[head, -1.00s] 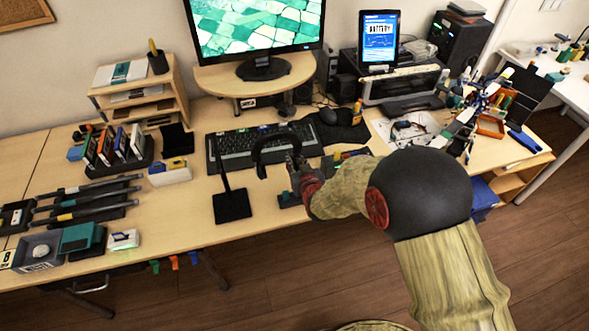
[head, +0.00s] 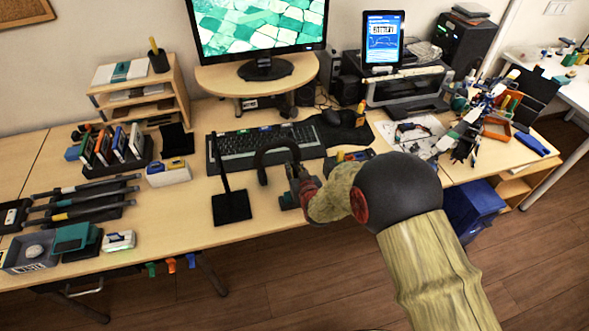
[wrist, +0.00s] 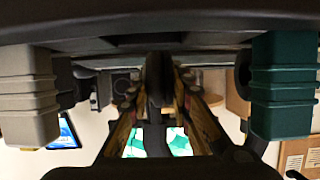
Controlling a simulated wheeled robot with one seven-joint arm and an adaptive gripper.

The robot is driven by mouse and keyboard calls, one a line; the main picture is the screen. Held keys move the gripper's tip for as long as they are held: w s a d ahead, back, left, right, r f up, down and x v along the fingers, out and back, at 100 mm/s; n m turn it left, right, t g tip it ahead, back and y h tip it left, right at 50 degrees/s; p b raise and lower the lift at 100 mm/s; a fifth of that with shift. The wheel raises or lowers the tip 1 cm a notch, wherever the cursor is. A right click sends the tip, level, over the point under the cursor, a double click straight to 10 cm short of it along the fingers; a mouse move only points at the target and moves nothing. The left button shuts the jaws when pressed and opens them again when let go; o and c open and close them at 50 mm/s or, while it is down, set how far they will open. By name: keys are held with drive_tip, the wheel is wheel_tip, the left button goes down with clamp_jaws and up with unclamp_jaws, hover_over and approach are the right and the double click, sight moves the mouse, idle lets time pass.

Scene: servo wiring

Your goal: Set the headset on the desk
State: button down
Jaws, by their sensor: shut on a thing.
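The headset (head: 269,147) shows in the head view as a black arch in front of the keyboard, with one ear cup at its left end. My gripper (head: 295,173) is at its right side, shut on it. The other side is hidden behind my gripper and wrist. In the wrist view my gripper's fingers (wrist: 158,95) close in on a dark upright part of the headset. The desk (head: 190,225) lies below; I cannot tell whether the headset touches it. A black stand (head: 231,206) with a thin post is empty, to the left of the headset.
The keyboard (head: 235,151) lies just behind the headset. Bare desk lies left of the stand. Tools (head: 85,200) and cards in a rack (head: 118,162) fill the left side.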

drive_tip(key=c, duration=1.6)
unclamp_jaws()
drive_tip(key=shift+f, duration=0.15)
